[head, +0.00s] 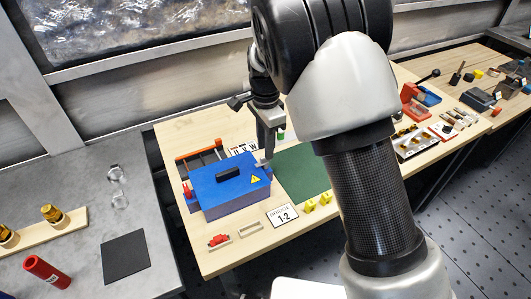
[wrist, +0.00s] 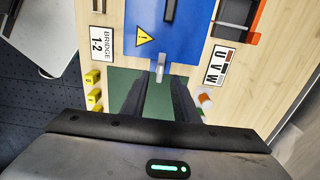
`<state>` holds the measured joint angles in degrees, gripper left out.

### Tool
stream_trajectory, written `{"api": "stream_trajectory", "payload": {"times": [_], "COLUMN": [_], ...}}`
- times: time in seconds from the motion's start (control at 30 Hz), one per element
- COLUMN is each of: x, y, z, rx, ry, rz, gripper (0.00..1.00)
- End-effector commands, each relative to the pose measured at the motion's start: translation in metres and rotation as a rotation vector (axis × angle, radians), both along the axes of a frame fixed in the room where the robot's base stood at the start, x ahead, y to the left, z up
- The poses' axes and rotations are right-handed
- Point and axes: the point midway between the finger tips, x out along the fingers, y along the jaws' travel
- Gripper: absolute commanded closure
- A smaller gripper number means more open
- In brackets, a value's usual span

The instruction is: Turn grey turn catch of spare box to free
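A blue box (head: 228,190) with a black handle and a yellow warning triangle stands on the wooden table; it also shows in the wrist view (wrist: 185,38). A small grey catch (wrist: 160,68) sits at the middle of its near edge in the wrist view. In the head view the catch (head: 262,164) is at the box's right end, just below my gripper (head: 269,150). In the wrist view my gripper (wrist: 157,92) is open, its two dark fingers apart with the catch in line with the gap. I cannot tell whether the fingers touch it.
A green mat (head: 302,172) lies right of the box. A "BRIDGE 1-2" card (head: 283,215), yellow blocks (head: 311,205) and a red part (head: 218,240) lie at the front. A U V W card (wrist: 218,65) and a black rack (wrist: 236,15) are close by.

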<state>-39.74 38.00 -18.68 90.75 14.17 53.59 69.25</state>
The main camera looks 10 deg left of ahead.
Motion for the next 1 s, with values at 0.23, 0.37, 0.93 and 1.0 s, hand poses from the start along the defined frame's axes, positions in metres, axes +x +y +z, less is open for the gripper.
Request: {"api": "stream_trajectory", "payload": {"times": [0.23,0.37,0.93,1.0], "x": [0.000,0.000,0.000,0.000], "y": [0.000,0.000,0.000,0.000], "z": [-0.028,-0.032,-0.032,-0.032], "rx": [0.000,0.001,0.000,0.000], "ry": [0.001,0.000,0.000,0.000], "rz": [-0.001,-0.001,0.001,0.007], "gripper": [0.73,0.73,1.00,1.00]}}
